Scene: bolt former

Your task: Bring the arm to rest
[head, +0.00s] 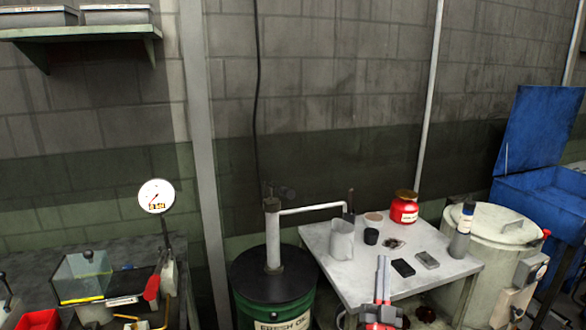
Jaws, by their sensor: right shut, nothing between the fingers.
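My right gripper (383,262) shows at the bottom of the head view, in front of the pale table. It points upward in the picture, with grey fingers close together above a red part. The fingers are shut and I see nothing held in them. My left gripper does not show in this view.
The pale table (340,265) carries a light jug (342,240), a red jar (404,208), two dark blocks (403,267) and a grey bottle (462,235). A green drum (272,295) stands left. A whitish drum (490,240) and blue bin (545,195) stand right.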

